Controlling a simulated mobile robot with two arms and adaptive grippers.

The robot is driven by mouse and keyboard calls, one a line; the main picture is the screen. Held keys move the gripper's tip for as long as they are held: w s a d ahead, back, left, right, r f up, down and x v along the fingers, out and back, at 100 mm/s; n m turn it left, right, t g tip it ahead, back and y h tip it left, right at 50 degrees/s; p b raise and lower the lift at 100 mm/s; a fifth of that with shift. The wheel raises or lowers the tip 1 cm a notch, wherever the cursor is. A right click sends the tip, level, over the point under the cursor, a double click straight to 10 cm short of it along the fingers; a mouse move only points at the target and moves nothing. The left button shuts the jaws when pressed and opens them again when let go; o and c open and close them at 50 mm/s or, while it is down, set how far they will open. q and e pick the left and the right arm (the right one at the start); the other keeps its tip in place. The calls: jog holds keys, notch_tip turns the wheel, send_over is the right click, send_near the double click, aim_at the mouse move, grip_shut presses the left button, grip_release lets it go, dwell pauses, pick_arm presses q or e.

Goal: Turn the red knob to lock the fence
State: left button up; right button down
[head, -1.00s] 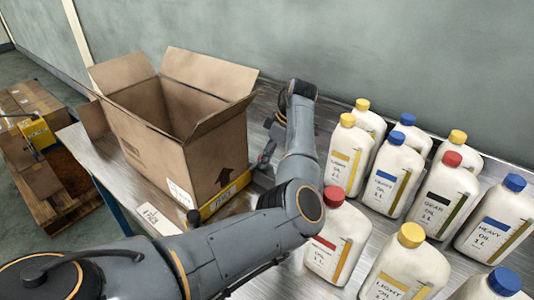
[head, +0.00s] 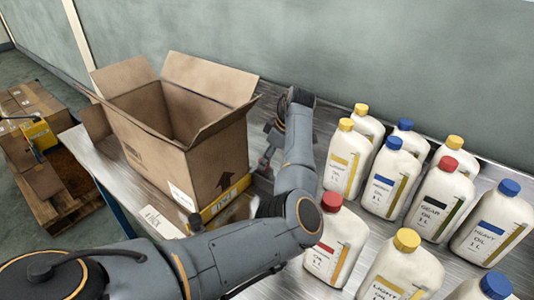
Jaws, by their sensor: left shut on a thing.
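An open cardboard box (head: 185,150) stands on the metal table, with a yellow fence (head: 228,196) along the foot of its right side. My left arm reaches across the front and bends back to the box's far right corner. My left gripper (head: 265,167) is small there, pointing down beside the end of the fence. It is shut on the red knob, which its fingers and the arm hide almost wholly. I cannot make out the knob's angle. My right gripper is not in view.
Several white oil bottles (head: 392,178) with yellow, blue and red caps stand close to the right of my arm. A red-capped one (head: 334,245) is nearest to it. A wall runs behind the table. A pallet with boxes (head: 40,150) is on the floor at left.

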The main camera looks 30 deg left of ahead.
pick_arm(q)
jog(key=m+t+p, duration=0.1)
jog(key=m+p, duration=0.2)
jog(key=p, duration=0.2)
jog(key=m+t+p, duration=0.1)
jog(key=m+p, duration=0.2)
jog(key=p, duration=0.2)
jog(key=m+t+h+p, duration=0.1)
jog(key=m+p, duration=0.3)
jog(key=p, duration=0.1)
jog(key=shift+s+a+r+t+p, duration=0.15)
jog(key=shift+s+r+t+p, duration=0.1)
jog(key=shift+s+t+p, duration=0.15)
jog(key=shift+f+m+t+p, duration=0.2)
jog(key=shift+m+t+p, duration=0.1)
jog(key=shift+m+p, duration=0.8)
jog(key=shift+h, duration=0.3)
jog(key=o, duration=1.1)
jog(key=shift+f, duration=0.1)
